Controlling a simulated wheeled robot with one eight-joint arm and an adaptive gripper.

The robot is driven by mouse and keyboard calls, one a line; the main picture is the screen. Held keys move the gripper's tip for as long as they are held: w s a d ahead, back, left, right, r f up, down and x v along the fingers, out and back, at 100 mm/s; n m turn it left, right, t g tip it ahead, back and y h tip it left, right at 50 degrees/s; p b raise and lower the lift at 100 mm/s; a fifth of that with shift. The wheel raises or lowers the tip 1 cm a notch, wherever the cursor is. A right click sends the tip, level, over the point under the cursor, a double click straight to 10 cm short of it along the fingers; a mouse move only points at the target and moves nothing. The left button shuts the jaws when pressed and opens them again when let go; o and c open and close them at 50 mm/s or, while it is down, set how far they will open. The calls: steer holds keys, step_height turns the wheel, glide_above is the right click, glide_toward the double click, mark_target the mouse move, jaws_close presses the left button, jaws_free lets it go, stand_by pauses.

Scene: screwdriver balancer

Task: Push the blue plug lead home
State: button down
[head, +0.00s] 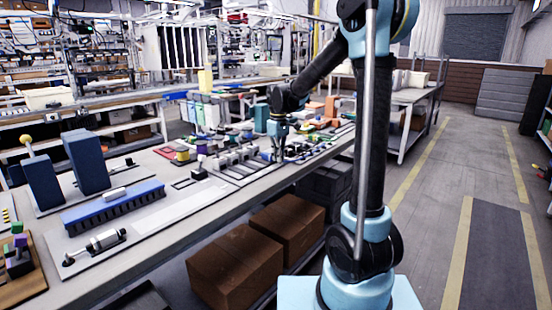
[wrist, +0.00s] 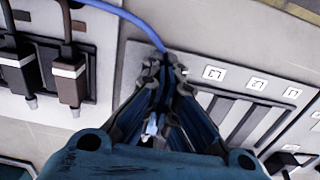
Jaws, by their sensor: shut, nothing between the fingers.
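The blue lead (wrist: 120,13) comes in from the top of the wrist view and curves down to the fingertips of my gripper (wrist: 165,72). Its plug end is hidden behind the fingers, so I cannot tell how deep it sits. My gripper is shut and empty, with the fingertips over the end of the lead. In the head view my gripper (head: 279,150) is low over the bench among small parts. The blue lead is too small to make out there.
Two dark plugs with pale bands, one (wrist: 70,80) nearer the gripper and one (wrist: 15,68) at the left edge, sit left of the fingers. Slots (wrist: 235,122) with white labels lie to the right. A blue block (head: 113,206) stands on the near bench.

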steer(key=shift+w+a, duration=1)
steer(key=shift+a, duration=0.25)
steer(key=s+d, duration=0.2)
steer(key=d, duration=0.1)
steer(key=shift+s+d+f, duration=0.1)
steer(key=shift+s+d, duration=0.05)
steer(key=shift+s, duration=0.15)
step_height(320, 180, up, 10)
steer(key=shift+w, duration=0.1)
